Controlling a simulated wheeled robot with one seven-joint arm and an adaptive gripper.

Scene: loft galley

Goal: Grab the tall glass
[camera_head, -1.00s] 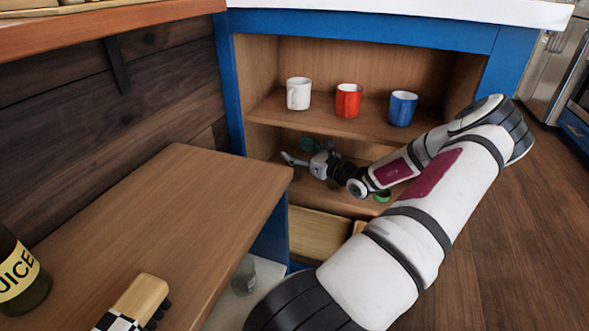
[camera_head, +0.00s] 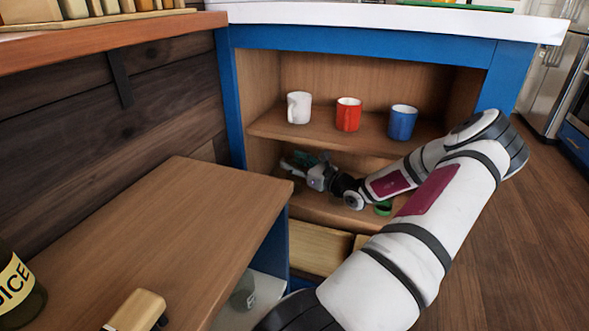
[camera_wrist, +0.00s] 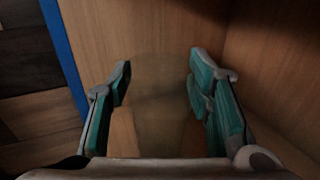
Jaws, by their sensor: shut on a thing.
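The tall glass (camera_wrist: 158,105) is a faint, see-through, brownish shape between the teal finger pads in the wrist view. My gripper (camera_wrist: 161,78) is shut on it, with one finger on each side. In the head view, my gripper (camera_head: 299,163) reaches into the lower shelf space of the blue-framed cabinet, near its left side. The glass cannot be made out clearly there, as it is small and dim beside the fingers.
A white mug (camera_head: 299,108), a red mug (camera_head: 348,115) and a blue mug (camera_head: 402,122) stand on the shelf above my gripper. A green round item (camera_head: 383,208) is on the lower shelf under my arm. A wooden counter (camera_head: 170,225) is at left.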

